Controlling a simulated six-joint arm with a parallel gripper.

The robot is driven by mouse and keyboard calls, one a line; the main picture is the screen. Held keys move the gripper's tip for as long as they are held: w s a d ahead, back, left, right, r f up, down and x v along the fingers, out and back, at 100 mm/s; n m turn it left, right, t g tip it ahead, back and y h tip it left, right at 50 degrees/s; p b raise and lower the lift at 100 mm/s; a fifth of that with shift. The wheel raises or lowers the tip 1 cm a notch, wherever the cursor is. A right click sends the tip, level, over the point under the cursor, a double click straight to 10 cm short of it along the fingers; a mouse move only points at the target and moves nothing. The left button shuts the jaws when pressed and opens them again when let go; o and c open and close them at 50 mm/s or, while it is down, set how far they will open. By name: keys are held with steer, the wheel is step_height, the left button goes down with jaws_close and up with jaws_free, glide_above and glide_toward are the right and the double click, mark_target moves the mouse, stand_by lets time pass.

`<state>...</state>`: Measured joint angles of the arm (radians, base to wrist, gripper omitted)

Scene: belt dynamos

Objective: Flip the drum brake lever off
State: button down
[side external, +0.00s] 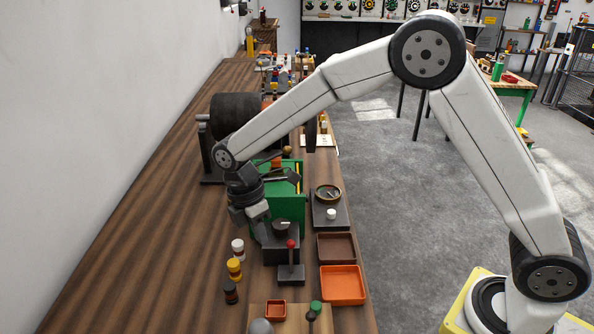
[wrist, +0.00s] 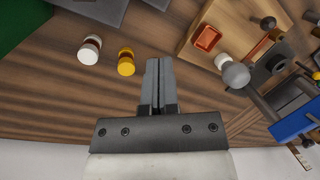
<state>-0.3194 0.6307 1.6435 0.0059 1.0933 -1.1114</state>
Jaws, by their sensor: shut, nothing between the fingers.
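A small lever with a red knob (side external: 291,244) stands upright on a dark base (side external: 290,275) near the bench front; I cannot tell for sure whether it is the drum brake lever. Behind it is a dark box with a round knob (side external: 282,228). A large black drum (side external: 236,112) sits further back on a dark stand. My gripper (side external: 264,236) is shut and empty, pointing down just left of the dark box. In the wrist view my gripper (wrist: 154,62) shows its fingers together over bare wood. I cannot make out the red knob there.
White (side external: 238,249), yellow (side external: 234,268) and dark (side external: 231,291) small bottles stand left of the lever base. An orange tray (side external: 343,299), a brown tray (side external: 336,260) and a gauge box (side external: 328,192) line the right edge. A green housing (side external: 287,207) stands behind. The left bench is clear.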

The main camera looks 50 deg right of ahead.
steer(key=v, duration=0.8)
steer(key=shift+a+r, duration=0.15)
steer(key=shift+r, duration=0.05)
steer(key=shift+s, duration=0.15)
steer(key=s+d+f+m+t, duration=0.2)
steer(key=s+d+f+m, duration=0.1)
steer(key=s+d+m, duration=0.4)
steer(key=s+d+f+m+t, duration=0.3)
steer(key=s+d+f+m, duration=0.1)
steer(key=s+d+m, duration=0.4)
steer(key=shift+s+f+m+y, duration=0.25)
steer(key=shift+s+m+y, duration=0.2)
steer(key=shift+m, duration=0.25)
